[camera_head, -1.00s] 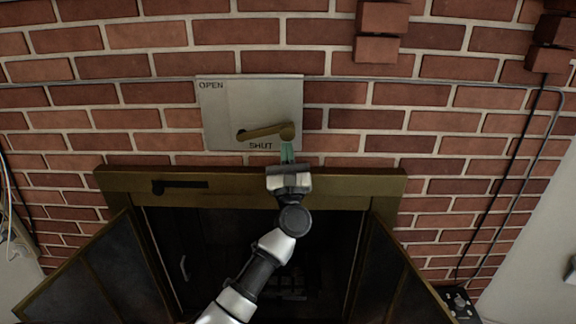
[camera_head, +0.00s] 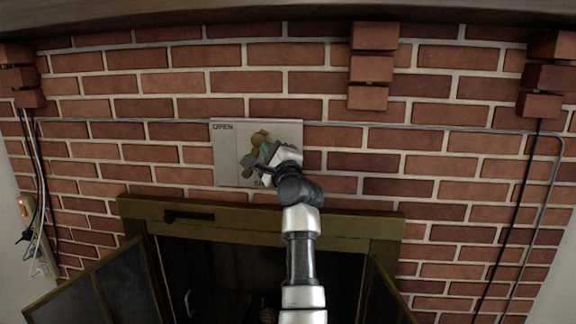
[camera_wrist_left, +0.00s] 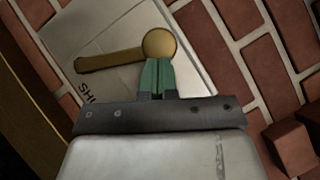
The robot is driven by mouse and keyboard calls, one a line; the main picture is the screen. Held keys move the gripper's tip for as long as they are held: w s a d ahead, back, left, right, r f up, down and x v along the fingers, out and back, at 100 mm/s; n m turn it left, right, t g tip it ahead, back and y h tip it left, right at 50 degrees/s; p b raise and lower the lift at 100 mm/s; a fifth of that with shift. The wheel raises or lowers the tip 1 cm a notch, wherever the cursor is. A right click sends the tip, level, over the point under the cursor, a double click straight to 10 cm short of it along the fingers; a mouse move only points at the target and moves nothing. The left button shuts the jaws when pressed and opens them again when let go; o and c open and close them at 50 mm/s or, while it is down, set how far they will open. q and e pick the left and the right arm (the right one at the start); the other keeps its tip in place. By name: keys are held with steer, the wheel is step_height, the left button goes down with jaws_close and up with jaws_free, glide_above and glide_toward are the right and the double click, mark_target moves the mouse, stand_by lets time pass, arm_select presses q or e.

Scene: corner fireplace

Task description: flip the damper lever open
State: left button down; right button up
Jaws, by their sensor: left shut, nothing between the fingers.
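The damper plate (camera_head: 226,165) is a pale panel on the brick wall. OPEN shows at its upper left; SHUT is hidden here but partly shows in the wrist view. The brass damper lever (camera_head: 258,139) stands steeply up, its round knob near the plate's middle, short of the OPEN label. My left gripper (camera_head: 267,152) is shut and empty, its green fingertips at the right side of the knob. In the left wrist view the fingertips (camera_wrist_left: 158,78) overlap the lower edge of the knob (camera_wrist_left: 159,44); whether they touch is unclear. My right gripper is out of view.
The firebox frame (camera_head: 240,225) lies below the plate, its glass doors (camera_head: 115,290) swung outward. Brick corbels (camera_head: 370,68) stick out at upper right, under the mantel (camera_head: 200,12). A thin conduit (camera_head: 440,127) runs across the wall.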

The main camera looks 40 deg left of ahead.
mark_target(256, 142)
arm_select(q)
steer(key=s+a+r+n+g, duration=0.1)
steer(key=a+r+n+h, duration=0.1)
steer(key=n, duration=0.1)
steer(key=shift+s+a+g+b, duration=0.3)
steer(key=shift+s+a+g, duration=0.05)
steer(key=shift+g, duration=0.05)
steer(key=shift+s+a+n+h, duration=0.2)
steer(key=shift+a+n+h, duration=0.3)
steer(key=shift+n, duration=0.1)
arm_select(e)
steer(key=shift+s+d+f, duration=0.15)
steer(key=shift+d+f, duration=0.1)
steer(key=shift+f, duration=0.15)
arm_select(q)
steer(key=shift+r, duration=0.1)
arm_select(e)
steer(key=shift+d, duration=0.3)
